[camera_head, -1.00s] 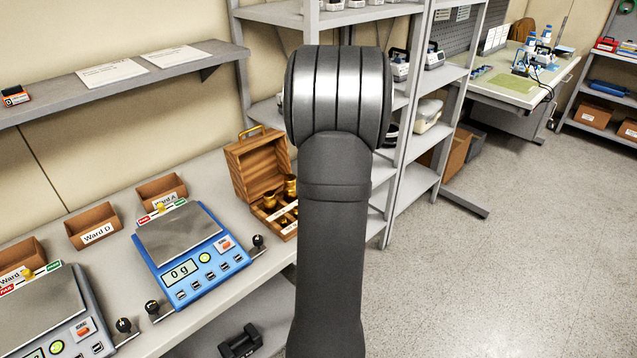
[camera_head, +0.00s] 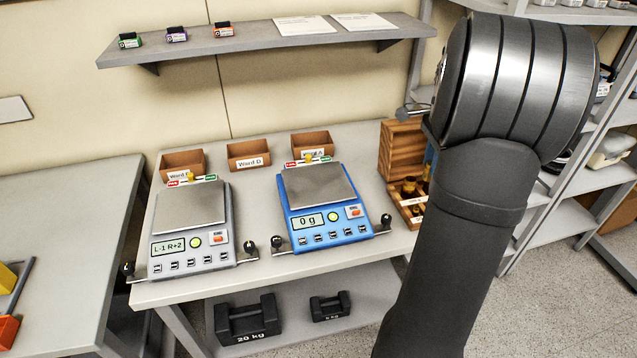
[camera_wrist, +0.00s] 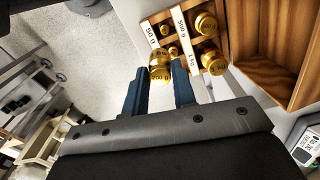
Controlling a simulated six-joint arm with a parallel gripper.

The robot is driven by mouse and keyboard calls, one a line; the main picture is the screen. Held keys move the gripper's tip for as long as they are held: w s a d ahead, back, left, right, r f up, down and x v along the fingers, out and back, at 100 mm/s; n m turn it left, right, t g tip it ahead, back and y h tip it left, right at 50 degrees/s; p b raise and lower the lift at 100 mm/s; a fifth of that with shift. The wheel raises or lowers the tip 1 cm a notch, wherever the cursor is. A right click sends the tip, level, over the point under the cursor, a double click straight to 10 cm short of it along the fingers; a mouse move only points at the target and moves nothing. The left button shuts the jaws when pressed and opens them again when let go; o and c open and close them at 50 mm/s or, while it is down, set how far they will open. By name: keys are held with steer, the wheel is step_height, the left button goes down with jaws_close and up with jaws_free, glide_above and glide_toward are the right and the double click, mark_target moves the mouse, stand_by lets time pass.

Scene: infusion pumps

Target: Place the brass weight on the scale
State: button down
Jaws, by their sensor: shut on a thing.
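A brass weight (camera_wrist: 159,74) sits between the blue fingertips of my gripper (camera_wrist: 160,68) in the wrist view, and the gripper is shut on it. Other brass weights (camera_wrist: 207,24) stand in the open wooden box (camera_head: 400,148). In the head view my arm hides most of the gripper and part of the box; a bit of blue finger shows over the box. The blue scale (camera_head: 318,187) reads 0 g and its plate is empty. The grey scale (camera_head: 190,207) to its left shows "L-1 R+2" and is also empty.
Small wooden bins (camera_head: 248,154) stand behind the scales. A wall shelf (camera_head: 265,40) hangs above, with small boxes and papers. Black weights (camera_head: 247,318) lie on the lower shelf. Shelving (camera_head: 560,205) stands to the right. Dark knobs stick out beside the scales' front corners.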

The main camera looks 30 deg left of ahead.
steer(key=s+a+r+n, duration=0.1)
steer(key=s+a+n, duration=0.1)
steer(key=s+a, duration=0.35)
steer(key=s+a+r+n, duration=0.2)
steer(key=a, duration=0.6)
glide_above(319, 190)
steer(key=shift+f, duration=5.7)
steer(key=c, duration=1.2)
jaws_free()
steer(key=shift+f, duration=0.1)
step_height(319, 190, up, 12)
steer(key=shift+r, duration=0.15)
